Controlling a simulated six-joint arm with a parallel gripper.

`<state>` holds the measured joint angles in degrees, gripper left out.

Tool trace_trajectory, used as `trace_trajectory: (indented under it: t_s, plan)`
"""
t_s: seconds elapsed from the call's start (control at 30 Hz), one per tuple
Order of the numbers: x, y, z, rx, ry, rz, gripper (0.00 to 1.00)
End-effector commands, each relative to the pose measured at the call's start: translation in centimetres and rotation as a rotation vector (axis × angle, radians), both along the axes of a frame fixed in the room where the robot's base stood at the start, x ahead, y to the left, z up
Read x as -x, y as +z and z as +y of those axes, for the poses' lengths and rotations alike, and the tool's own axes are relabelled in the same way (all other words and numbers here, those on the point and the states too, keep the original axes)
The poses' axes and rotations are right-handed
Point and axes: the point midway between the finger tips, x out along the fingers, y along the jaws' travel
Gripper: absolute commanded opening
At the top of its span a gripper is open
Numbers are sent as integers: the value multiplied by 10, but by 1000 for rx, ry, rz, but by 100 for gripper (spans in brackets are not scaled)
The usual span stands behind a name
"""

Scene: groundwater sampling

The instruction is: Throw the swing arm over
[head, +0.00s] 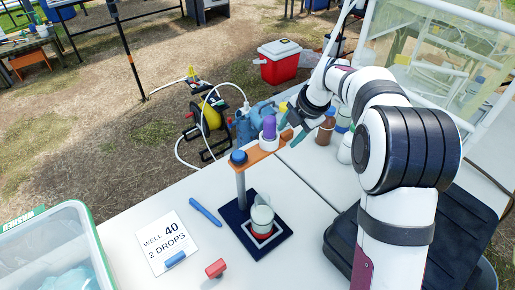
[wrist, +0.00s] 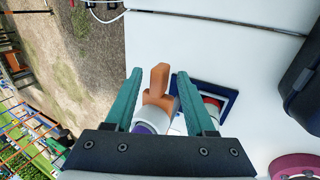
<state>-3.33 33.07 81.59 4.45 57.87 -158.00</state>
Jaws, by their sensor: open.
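The orange swing arm (head: 258,156) sits on a grey post (head: 241,188) with a blue knob (head: 238,157). It points back and right, away from the glass jar (head: 262,214) on the dark blue base (head: 284,238). A purple-topped white holder (head: 268,140) rides on the arm. My gripper (head: 290,128) is open at the arm's far end, beside the holder. In the wrist view, an orange piece of the arm (wrist: 158,82) shows between my teal fingers (wrist: 159,74), with the holder partly hidden behind the gripper body. I cannot tell whether the fingers touch the arm.
A card reading "WELL 40 2 DROPS" (head: 168,240), a blue pen (head: 205,212) and a red item (head: 216,268) lie on the white table. Bottles (head: 326,130) stand right of my gripper. A dark case (head: 343,240) is at right, a clear bin (head: 50,250) at left.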

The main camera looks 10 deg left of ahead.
Motion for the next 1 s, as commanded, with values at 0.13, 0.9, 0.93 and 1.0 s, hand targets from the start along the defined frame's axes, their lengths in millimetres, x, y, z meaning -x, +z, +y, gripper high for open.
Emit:
trace_trajectory:
  t_s: [0.13,0.9,0.93,1.0]
  plan:
    - [0,0,0,0,0,0,39]
    - [63,1,-33,1,-462,0,0]
    - [65,0,-34,1,-478,0,0]
    - [67,1,-36,1,-498,-1,0]
